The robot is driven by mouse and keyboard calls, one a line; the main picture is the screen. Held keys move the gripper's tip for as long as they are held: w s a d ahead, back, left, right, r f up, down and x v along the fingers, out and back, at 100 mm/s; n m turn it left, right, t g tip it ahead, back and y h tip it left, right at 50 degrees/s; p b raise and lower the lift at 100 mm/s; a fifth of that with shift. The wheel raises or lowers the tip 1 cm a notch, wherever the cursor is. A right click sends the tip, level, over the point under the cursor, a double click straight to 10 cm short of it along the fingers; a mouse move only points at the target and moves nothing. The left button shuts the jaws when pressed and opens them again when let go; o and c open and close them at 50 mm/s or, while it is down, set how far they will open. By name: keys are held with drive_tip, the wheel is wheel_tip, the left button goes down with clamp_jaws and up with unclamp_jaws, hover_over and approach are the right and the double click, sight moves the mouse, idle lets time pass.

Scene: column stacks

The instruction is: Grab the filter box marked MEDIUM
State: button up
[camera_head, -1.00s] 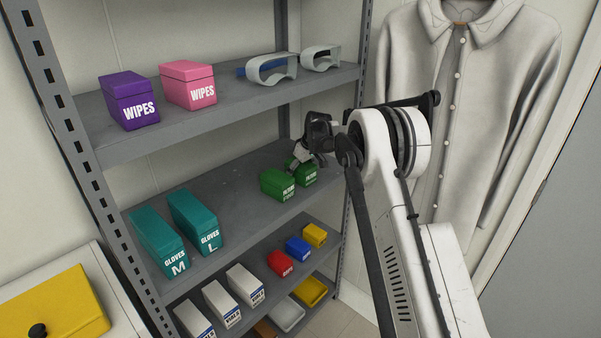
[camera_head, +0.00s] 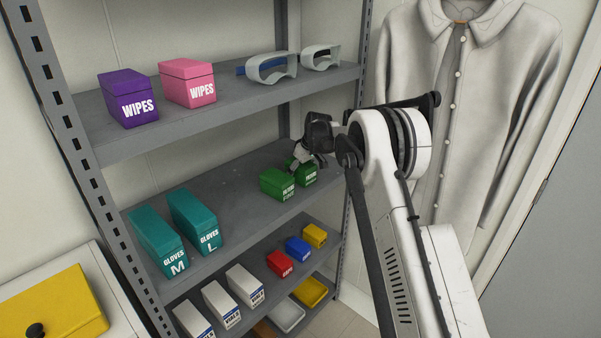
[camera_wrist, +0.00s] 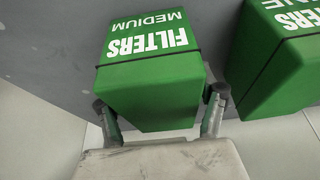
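The green filter box marked MEDIUM (camera_wrist: 150,75) stands on the middle shelf. In the wrist view its label is upside down. In the head view it is the right-hand green box (camera_head: 308,176), partly hidden by my gripper (camera_head: 306,162). In the wrist view my gripper (camera_wrist: 160,98) is open, with one fingertip at each side of the box near its closer end. Whether the fingertips touch it is hard to tell. A second green filter box (camera_wrist: 278,60), its label ending in "INE", stands close beside it, on the left in the head view (camera_head: 277,185).
Teal glove boxes (camera_head: 195,222) stand on the same shelf to the left, with bare shelf (camera_head: 235,195) between. The shelf above holds wipes boxes (camera_head: 188,83) and goggles (camera_head: 272,68). Small coloured boxes (camera_head: 280,264) stand below. A coat (camera_head: 460,110) hangs at right.

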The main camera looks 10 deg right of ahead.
drive_tip(key=c, duration=1.1)
drive_tip(key=shift+r, duration=0.2)
